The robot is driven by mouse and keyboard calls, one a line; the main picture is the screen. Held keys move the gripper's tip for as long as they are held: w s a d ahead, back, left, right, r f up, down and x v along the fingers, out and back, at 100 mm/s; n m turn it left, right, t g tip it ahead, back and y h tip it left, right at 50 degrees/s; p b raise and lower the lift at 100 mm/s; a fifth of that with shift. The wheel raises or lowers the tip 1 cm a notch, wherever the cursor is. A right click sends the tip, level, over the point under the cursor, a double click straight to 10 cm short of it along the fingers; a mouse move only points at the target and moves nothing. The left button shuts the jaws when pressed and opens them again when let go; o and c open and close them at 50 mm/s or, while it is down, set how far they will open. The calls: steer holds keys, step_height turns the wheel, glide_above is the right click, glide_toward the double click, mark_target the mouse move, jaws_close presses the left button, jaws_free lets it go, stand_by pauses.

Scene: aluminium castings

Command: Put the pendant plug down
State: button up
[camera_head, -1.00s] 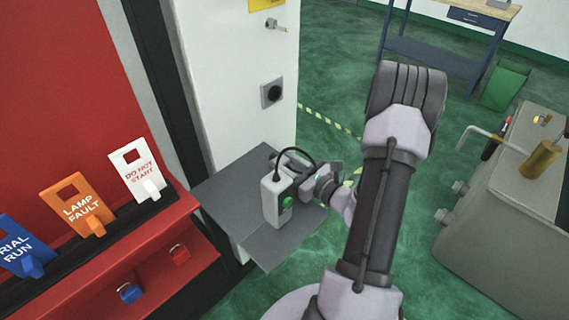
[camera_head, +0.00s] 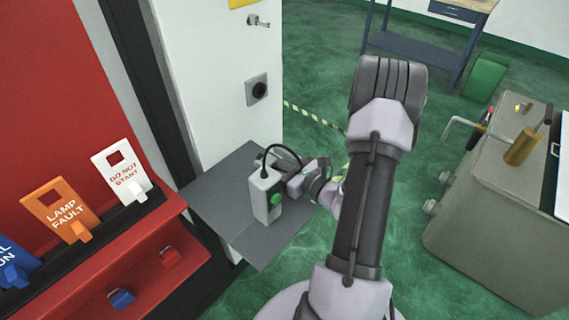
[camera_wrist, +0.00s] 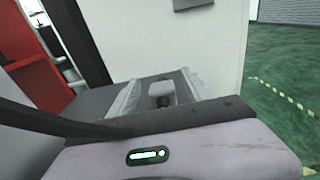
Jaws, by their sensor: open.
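The gripper is low over the shelf, just behind and right of the pendant, and is open. In the wrist view, a small pale block with a dark end, probably the pendant plug (camera_wrist: 160,91), shows between the fingers. Its underside is hidden, so I cannot tell whether it touches the shelf. The plug is not clear in the head view.
A black round socket (camera_head: 257,90) and a key switch are on the cabinet (camera_head: 215,70). A red tag rack (camera_head: 150,255) stands at left. A grey machine block (camera_head: 500,210) is at right. Green floor lies between.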

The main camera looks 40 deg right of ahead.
steer(key=s+p, duration=0.2)
steer(key=s, duration=1)
steer(key=shift+d+r, duration=0.4)
steer(key=shift+d, duration=0.05)
